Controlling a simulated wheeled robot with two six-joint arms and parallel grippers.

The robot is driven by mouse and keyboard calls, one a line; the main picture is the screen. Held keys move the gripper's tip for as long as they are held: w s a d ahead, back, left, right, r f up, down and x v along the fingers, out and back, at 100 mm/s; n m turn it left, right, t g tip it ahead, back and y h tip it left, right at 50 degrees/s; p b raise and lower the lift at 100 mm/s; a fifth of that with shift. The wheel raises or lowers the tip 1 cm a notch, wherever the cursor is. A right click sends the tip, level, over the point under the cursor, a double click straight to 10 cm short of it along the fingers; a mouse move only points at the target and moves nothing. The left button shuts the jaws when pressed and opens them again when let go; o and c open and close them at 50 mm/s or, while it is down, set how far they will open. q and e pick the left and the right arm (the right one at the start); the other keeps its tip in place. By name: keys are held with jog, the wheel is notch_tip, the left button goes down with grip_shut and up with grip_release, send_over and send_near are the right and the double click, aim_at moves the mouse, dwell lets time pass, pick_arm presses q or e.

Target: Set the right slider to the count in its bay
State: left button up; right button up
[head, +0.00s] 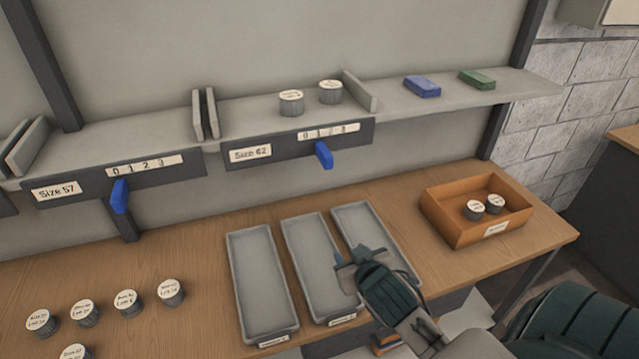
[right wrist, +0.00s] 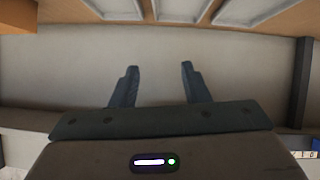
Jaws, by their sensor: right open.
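The right slider is a blue tab (head: 323,154) on the dark front strip marked Size 62, under a scale reading 0 1 2 3 (head: 329,131). Its top appears below the 1. In its bay (head: 255,110) on the shelf stand two cylinders with pale round tops (head: 291,102) (head: 330,91). My right gripper (head: 357,262) is over the grey trays, below and right of the slider and apart from it. In the right wrist view (right wrist: 158,80) its two fingers are spread with nothing between them. My left gripper does not show.
Another blue slider (head: 120,196) is on the Size 57 strip at left. Grey trays (head: 235,270) and an orange box (head: 450,231) holding two cylinders stand on the wooden bench. Several cylinders (head: 127,303) are at left. Blue (head: 422,86) and green (head: 477,79) blocks lie on the shelf.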

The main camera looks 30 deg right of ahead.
jog(key=w+r+t, duration=0.3)
jog(key=r, duration=0.5)
jog(key=m+t, duration=0.1)
jog(key=t, duration=0.2)
send_near(330, 158)
jog(key=shift+h, duration=0.4)
jog(key=b+x, duration=0.1)
jog(key=x, duration=0.4)
jog(key=b+x, duration=0.1)
jog(key=x, duration=0.4)
jog(key=shift+w+a+f, duration=0.1)
jog(key=shift+w+a, duration=0.05)
jog(key=shift+a, duration=0.05)
jog(key=shift+w+d+f, duration=0.1)
jog(key=shift+w+d, duration=0.05)
jog(key=shift+w, duration=0.45)
grip_shut()
